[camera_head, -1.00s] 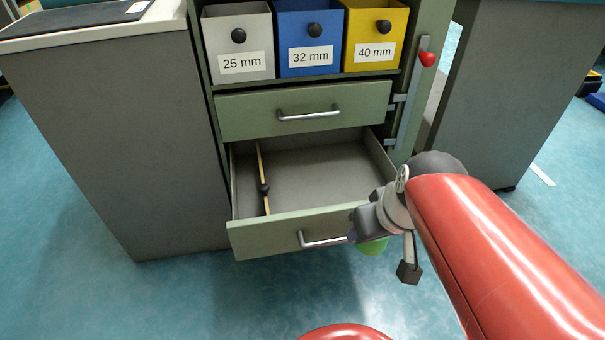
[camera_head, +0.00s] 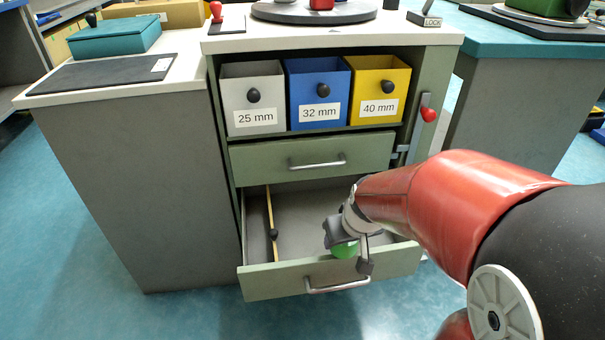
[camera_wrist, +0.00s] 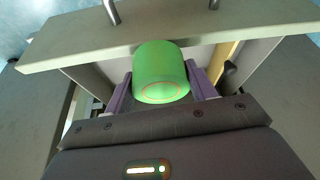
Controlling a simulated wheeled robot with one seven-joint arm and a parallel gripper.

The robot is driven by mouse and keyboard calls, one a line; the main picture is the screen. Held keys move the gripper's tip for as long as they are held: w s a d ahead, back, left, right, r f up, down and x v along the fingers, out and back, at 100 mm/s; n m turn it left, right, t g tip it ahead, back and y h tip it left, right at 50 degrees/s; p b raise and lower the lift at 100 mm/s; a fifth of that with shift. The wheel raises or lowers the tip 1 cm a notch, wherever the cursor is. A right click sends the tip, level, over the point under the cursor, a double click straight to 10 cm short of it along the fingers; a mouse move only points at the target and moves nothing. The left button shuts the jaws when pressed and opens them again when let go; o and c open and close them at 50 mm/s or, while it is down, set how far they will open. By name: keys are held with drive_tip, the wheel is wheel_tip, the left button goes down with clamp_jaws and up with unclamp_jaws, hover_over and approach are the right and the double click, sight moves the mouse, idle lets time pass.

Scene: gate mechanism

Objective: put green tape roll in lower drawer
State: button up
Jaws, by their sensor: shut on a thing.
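The green tape roll (camera_wrist: 160,75) is between the two purple fingers of my gripper (camera_wrist: 162,92) in the wrist view. My gripper is shut on it. In the head view the green roll (camera_head: 344,250) shows under my gripper (camera_head: 345,240), which covers much of it. The lower drawer (camera_head: 262,284) is pulled open. The roll appears over the right part of the drawer, just behind its front panel. How far it is above the drawer floor I cannot tell.
A yellow divider (camera_head: 271,225) with a black knob stands in the drawer's left part. The upper drawer (camera_head: 313,155) is shut above. A lever with a red knob (camera_head: 428,114) is on the cabinet's right side. The drawer floor left of my gripper is clear.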

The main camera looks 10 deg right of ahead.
drive_tip(key=w+a, duration=0.2)
drive_tip(key=w, duration=1.5)
drive_tip(key=b, duration=0.5)
hover_over(316, 224)
drive_tip(key=s, duration=0.2)
drive_tip(key=f, duration=0.7)
drive_tip(key=shift+w+d+f, duration=0.1)
drive_tip(key=shift+w+f, duration=0.1)
drive_tip(key=shift+f, duration=0.05)
drive_tip(key=shift+f+b, duration=1.7)
drive_tip(key=shift+f, duration=0.8)
drive_tip(key=o, duration=1)
